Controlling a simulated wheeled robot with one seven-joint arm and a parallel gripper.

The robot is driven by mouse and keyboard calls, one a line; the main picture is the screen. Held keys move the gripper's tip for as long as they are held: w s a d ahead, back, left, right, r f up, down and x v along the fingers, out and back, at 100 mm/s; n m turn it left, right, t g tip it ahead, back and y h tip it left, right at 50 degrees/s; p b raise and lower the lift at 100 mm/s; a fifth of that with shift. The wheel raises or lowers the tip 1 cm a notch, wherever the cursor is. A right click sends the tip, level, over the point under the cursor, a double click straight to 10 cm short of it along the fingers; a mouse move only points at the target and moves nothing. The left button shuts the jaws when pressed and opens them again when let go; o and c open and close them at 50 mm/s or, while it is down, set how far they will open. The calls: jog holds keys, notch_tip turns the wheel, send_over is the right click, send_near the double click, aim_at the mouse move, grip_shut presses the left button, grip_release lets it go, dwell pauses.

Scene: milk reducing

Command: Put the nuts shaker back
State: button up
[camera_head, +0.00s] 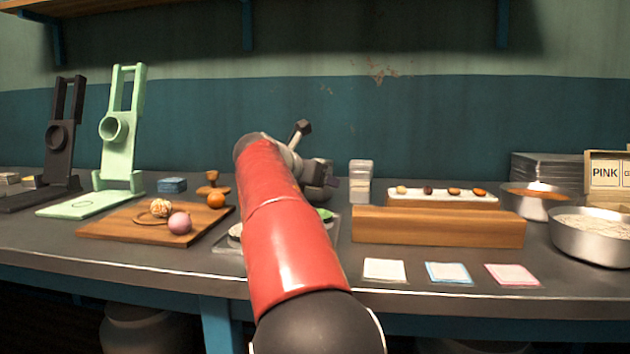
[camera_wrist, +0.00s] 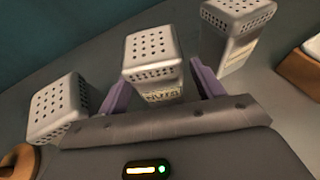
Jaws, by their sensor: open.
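Three pale grey shakers with perforated tops show in the wrist view: a left one (camera_wrist: 58,108), a middle one (camera_wrist: 153,60) and a right one (camera_wrist: 235,30). The middle and right ones carry labels, too blurred to read surely, so I cannot tell which is the nuts shaker. My gripper (camera_wrist: 159,90) has its two purple fingers apart, one on each side of the middle shaker; I cannot tell whether they touch it. In the head view, my red arm hides most of this area, and one shaker (camera_head: 360,182) stands just right of my gripper.
A wooden block (camera_head: 438,227) and a white tray (camera_head: 441,198) with several small items stand to the right. Metal bowls (camera_head: 592,240) are at the far right. A wooden board (camera_head: 110,228) with round items and a green stand (camera_head: 121,150) are to the left.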

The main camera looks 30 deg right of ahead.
jog(key=v, duration=1.2)
jog(key=shift+r, duration=0.1)
